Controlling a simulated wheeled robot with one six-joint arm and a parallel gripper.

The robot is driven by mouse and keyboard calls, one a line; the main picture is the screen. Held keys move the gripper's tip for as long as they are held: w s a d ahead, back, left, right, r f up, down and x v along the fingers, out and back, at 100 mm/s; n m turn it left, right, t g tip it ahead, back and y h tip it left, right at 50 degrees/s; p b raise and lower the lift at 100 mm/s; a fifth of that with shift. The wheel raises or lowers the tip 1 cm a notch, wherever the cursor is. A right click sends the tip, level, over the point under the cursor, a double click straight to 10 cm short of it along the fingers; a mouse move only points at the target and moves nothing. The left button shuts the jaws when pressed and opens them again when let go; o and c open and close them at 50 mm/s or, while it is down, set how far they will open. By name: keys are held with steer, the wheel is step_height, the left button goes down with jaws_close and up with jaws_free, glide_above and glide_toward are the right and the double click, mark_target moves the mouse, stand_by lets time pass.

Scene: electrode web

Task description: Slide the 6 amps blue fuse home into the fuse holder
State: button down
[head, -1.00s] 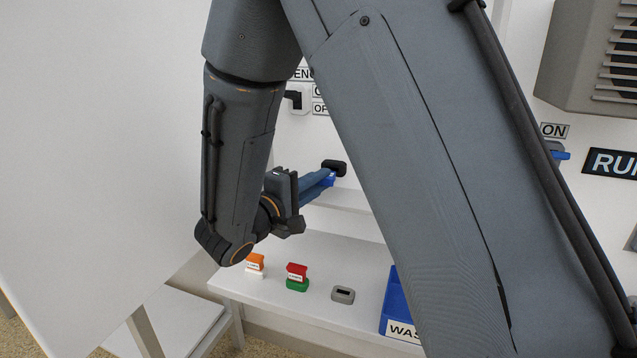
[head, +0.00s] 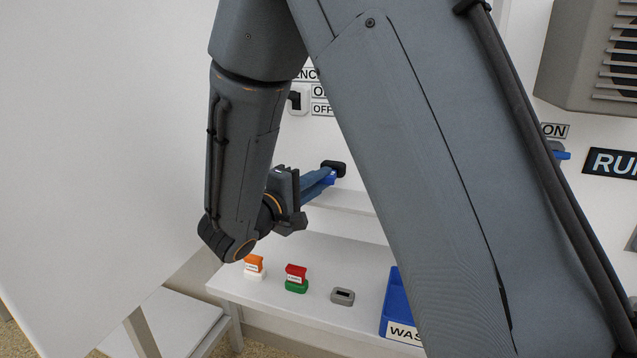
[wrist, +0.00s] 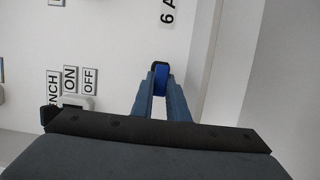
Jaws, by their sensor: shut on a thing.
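My gripper (head: 318,183) is shut on the blue fuse (head: 329,178), with its fingers pointing at the wall panel. In the wrist view the blue fuse (wrist: 159,77) sits between the fingertips. The dark fuse holder (head: 335,167) is on the wall right at the fuse's far end, and its dark rim also shows around the fuse in the wrist view (wrist: 161,65). The fuse appears to be at or partly in the holder; how deep it sits is hidden. A "6 A" label (wrist: 167,12) is on the wall near the holder.
A switch with ON and OFF labels (head: 299,99) is nearby.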

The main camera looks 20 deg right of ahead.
steer(key=shift+w+d+b, duration=0.35)
steer(key=shift+w+d, duration=0.2)
steer(key=shift+w, duration=0.15)
steer(key=c, duration=1.6)
jaws_free()
steer(key=shift+c, duration=0.2)
steer(key=v, duration=0.7)
steer(key=shift+s+a, duration=0.2)
steer(key=shift+a, duration=0.1)
